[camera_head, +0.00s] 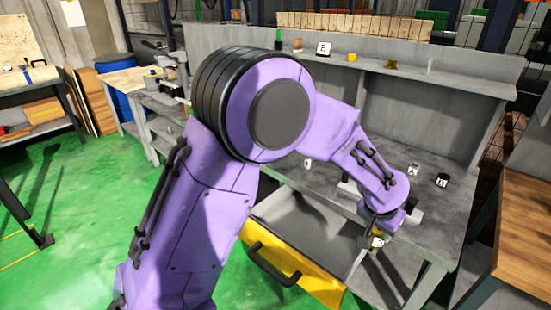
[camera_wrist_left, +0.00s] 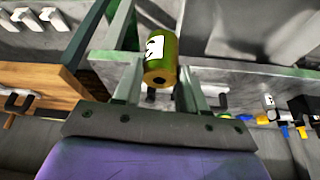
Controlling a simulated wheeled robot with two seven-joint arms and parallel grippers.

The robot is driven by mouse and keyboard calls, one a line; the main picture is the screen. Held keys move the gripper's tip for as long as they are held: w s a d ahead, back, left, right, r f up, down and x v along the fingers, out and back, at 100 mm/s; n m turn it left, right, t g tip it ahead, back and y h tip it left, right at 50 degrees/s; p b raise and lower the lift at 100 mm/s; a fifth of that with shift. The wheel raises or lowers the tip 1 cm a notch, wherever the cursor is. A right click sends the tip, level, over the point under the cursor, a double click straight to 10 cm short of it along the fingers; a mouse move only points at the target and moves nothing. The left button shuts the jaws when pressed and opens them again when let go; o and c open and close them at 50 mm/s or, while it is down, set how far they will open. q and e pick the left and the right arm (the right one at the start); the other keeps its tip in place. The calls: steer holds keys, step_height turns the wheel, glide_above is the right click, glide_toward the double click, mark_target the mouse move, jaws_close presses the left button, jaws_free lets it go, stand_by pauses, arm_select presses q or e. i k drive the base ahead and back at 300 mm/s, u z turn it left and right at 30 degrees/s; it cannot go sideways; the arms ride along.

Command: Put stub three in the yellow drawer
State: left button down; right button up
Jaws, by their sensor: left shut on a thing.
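My left gripper (camera_head: 378,234) reaches down at the front of the grey workbench, shut on a small olive-green stub (camera_head: 376,243) with a white label. In the left wrist view the stub (camera_wrist_left: 160,62) sits between the two fingers; the mark on its label is too blurred to read. The yellow drawer (camera_head: 290,262) is pulled open below the bench top, its grey inside partly showing. My right gripper is not in view.
A shelf at the back holds a white card (camera_head: 323,48) and small items. A wooden table (camera_head: 525,215) stands at right. My left arm hides part of the bench.

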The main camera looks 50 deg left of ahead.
mark_target(305, 240)
steer(key=u, duration=0.95)
steer(key=i, duration=0.35)
